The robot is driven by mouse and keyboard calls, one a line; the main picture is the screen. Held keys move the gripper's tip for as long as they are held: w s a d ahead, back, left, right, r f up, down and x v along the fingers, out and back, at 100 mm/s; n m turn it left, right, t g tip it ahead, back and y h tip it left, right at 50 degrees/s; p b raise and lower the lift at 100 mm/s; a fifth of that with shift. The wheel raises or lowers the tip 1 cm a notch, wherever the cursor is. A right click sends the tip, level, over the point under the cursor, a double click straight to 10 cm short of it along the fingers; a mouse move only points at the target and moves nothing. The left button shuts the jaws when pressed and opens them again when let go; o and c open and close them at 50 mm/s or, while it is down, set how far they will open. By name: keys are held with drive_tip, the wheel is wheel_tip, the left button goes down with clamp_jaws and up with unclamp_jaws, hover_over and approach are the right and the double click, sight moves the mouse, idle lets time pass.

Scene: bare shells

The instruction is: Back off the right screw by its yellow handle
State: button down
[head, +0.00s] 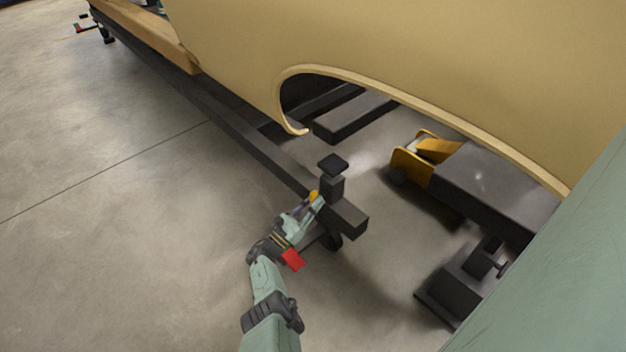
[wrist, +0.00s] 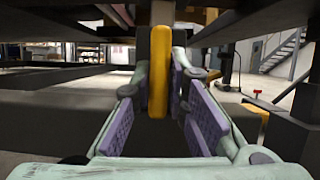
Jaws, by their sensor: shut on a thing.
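The yellow handle (wrist: 159,75) stands upright in the middle of the wrist view, between the purple-padded fingers of my gripper (wrist: 160,88). The fingers are shut on it. In the head view the handle (head: 313,196) is a small yellow spot at my gripper (head: 308,204), beside a dark post with a flat square top (head: 333,164) at the end of a long dark beam. The screw itself is hidden behind the handle and fingers.
The tan car body shell (head: 400,40) overhangs the beam (head: 240,135). A yellow-and-dark jack (head: 470,180) and a dark stand (head: 465,280) are on the floor at right. The floor (head: 100,220) to the left is clear.

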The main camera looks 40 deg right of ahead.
drive_tip(key=c, duration=1.6)
unclamp_jaws()
drive_tip(key=v, duration=1.2)
drive_tip(key=shift+w, duration=0.1)
